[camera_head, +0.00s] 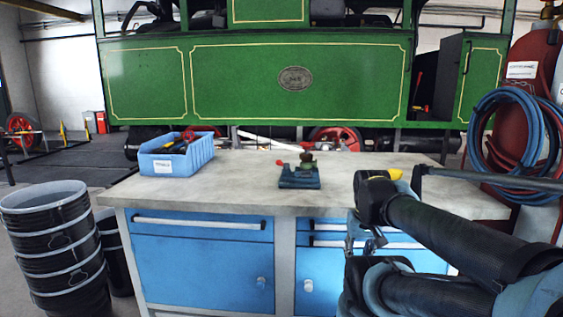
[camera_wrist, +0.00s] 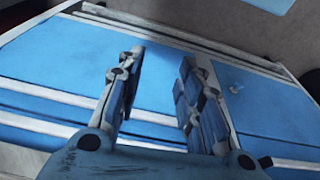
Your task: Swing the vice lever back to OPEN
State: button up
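A small blue vice (camera_head: 300,178) stands on the workbench top, right of its middle. A green and brown part sits upright on it. A small red piece (camera_head: 280,163), perhaps the lever's tip, sticks out at its left side. No OPEN marking can be read. My gripper (camera_wrist: 161,62) is open and empty in the wrist view, with its two fingers apart and the blue drawer fronts behind them. In the head view my arm reaches in from the right, and the gripper is to the right of the vice, low by the bench front. The vice is not in the wrist view.
The grey workbench (camera_head: 235,185) has blue drawers below. A blue bin (camera_head: 178,160) with tools stands at its back left. Black buckets (camera_head: 55,240) stand left on the floor. Coiled hoses and a red cylinder (camera_head: 527,80) are at right. The bench top around the vice is clear.

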jog(key=w+a+r+n, duration=0.2)
jog(key=w+a+r, duration=0.1)
jog(key=w+r, duration=0.9)
notch_tip(320, 180, up, 21)
jog(key=n+h, duration=0.2)
jog(key=n, duration=0.4)
send_over(281, 162)
jog(key=s+a, duration=0.2)
jog(key=a, duration=0.1)
jog(key=shift+g, duration=0.4)
jog(key=x, duration=1.6)
grip_shut()
